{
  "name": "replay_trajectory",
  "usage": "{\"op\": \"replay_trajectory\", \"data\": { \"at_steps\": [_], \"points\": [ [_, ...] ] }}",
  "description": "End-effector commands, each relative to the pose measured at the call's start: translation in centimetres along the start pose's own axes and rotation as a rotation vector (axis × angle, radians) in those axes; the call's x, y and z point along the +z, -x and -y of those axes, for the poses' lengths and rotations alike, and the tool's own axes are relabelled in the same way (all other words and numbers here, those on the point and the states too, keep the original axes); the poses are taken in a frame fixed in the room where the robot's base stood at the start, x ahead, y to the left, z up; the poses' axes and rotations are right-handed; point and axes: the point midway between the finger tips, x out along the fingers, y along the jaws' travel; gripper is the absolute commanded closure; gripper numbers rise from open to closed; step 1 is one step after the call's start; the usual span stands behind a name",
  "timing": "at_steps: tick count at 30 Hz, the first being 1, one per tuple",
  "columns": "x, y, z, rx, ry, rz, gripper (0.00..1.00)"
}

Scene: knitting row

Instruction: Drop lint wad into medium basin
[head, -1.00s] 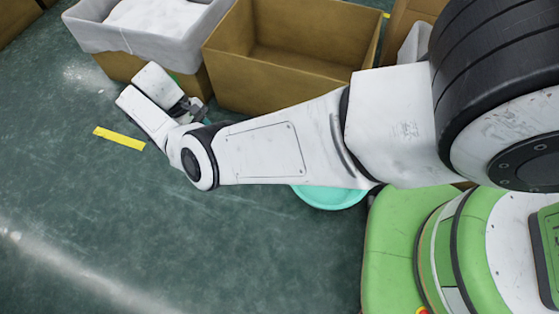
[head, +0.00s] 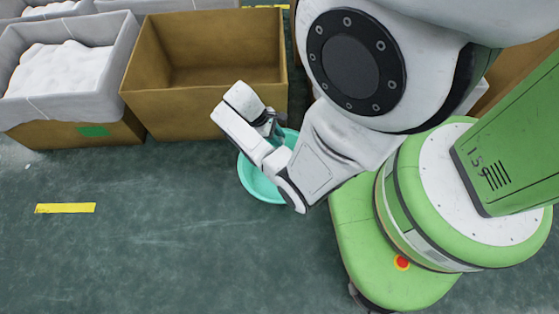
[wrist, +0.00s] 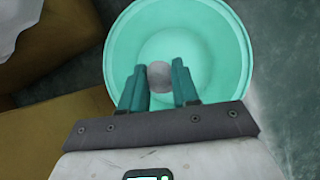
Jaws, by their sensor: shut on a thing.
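A round teal basin (head: 256,186) stands on the floor in front of an empty cardboard box, partly hidden by my arm in the head view. It fills the upper middle of the wrist view (wrist: 232,55). My gripper (head: 277,129) is over the basin. In the wrist view my gripper (wrist: 159,80) has its teal fingers shut on a small grey lint wad (wrist: 159,74). The wad shows against the basin's inside, and its exact height above the bottom cannot be told. The head view does not show the wad.
The open cardboard box (head: 150,85) stands behind the basin. A lined box (head: 25,110) of white material stands to its left. The floor (head: 170,250) at the front left is clear, with a yellow strip (head: 65,208).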

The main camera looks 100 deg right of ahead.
Motion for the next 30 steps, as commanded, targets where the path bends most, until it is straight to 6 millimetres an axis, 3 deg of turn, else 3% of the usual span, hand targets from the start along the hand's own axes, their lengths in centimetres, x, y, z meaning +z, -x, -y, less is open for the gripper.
{"op": "replay_trajectory", "data": {
  "at_steps": [5,21,30],
  "points": [
    [0.3,-0.8,0.3,0.0,-0.002,0.0,0.97],
    [-2.3,-5.1,0.2,0.001,-0.003,0.0,0.97],
    [-2.6,-5.6,0.2,0.0,-0.003,0.001,0.97]
  ]
}}
